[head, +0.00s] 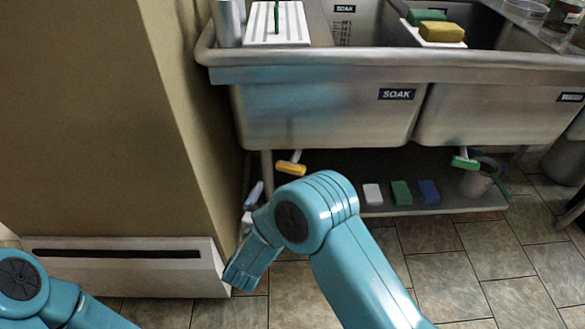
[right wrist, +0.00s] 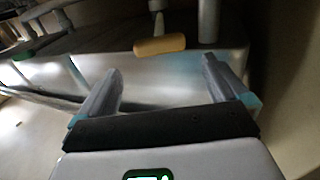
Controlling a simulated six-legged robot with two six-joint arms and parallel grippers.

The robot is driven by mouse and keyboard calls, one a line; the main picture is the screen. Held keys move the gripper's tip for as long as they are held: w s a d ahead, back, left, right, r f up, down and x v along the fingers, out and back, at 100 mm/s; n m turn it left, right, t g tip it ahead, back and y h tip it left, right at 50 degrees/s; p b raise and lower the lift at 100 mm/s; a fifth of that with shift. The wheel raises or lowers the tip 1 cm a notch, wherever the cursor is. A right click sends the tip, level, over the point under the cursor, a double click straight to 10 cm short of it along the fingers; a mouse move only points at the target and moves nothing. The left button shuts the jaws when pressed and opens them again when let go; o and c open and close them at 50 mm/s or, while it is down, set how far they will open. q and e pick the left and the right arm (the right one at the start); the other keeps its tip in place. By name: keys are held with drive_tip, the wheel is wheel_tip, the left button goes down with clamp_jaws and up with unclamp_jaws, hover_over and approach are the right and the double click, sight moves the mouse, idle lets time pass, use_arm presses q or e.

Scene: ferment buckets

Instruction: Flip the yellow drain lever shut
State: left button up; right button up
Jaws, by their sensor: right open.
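The yellow drain lever (head: 291,168) hangs on a pale stem under the left basin marked SOAK, its handle running roughly sideways. In the right wrist view the yellow lever (right wrist: 160,45) lies beyond the fingertips, across the gap between them, apart from both. My right gripper (head: 251,203) is left of and below the lever in the head view, partly hidden behind its own wrist. In the right wrist view my right gripper (right wrist: 163,80) is open and empty. My left arm shows at the lower left of the head view, but its gripper is out of view.
A green lever (head: 465,162) hangs under the right basin. White (head: 373,194), green (head: 401,193) and blue (head: 429,192) blocks and a grey bucket (head: 475,183) stand on the low shelf (head: 340,180). A tan wall (head: 100,120) stands close on the left.

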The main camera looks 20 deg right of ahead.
sight(293, 164)
drive_tip(key=b+x, duration=0.2)
drive_tip(key=x, duration=1)
drive_tip(key=shift+d, duration=0.15)
drive_tip(key=c, duration=1.1)
drive_tip(key=shift+c, duration=0.2)
